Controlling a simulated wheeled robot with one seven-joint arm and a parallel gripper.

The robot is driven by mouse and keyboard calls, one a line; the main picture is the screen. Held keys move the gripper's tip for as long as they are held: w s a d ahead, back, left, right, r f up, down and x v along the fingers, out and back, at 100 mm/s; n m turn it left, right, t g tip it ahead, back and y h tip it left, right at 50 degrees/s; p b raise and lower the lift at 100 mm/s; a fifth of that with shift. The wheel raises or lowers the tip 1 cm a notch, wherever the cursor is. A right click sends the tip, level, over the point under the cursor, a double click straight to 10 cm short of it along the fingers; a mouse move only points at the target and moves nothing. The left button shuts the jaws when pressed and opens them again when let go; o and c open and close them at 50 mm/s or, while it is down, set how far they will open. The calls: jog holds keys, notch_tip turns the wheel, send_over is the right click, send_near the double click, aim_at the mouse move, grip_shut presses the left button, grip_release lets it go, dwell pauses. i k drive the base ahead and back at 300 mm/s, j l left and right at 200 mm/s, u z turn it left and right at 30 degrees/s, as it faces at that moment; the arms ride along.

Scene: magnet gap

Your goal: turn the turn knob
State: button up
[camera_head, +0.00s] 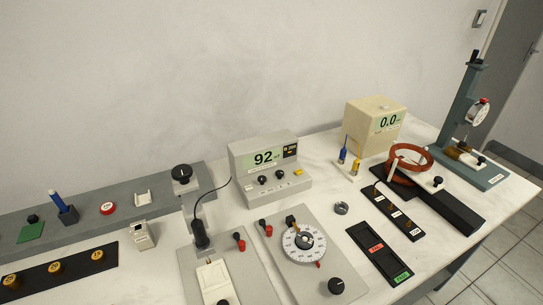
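A light grey panel (326,258) lies at the front middle of the table. A black round knob (336,286) is at the panel's near end. Another black knob (182,172) tops a post on the left panel. I cannot tell from this view which of these is the turn knob. My gripper is not in view, and nothing covers the dial or the black knobs.
A meter reading 92 (266,158) stands behind the panel. A cream box (375,128), a red coil (410,157) and a grey-green gauge stand (458,105) are farther right.

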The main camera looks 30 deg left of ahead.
aim_at(336, 287)
jog(key=k+j+u, duration=0.15)
jog(key=j+u, duration=0.35)
jog(key=j, duration=0.15)
jog(key=j+u, duration=0.5)
jog(key=j, duration=0.2)
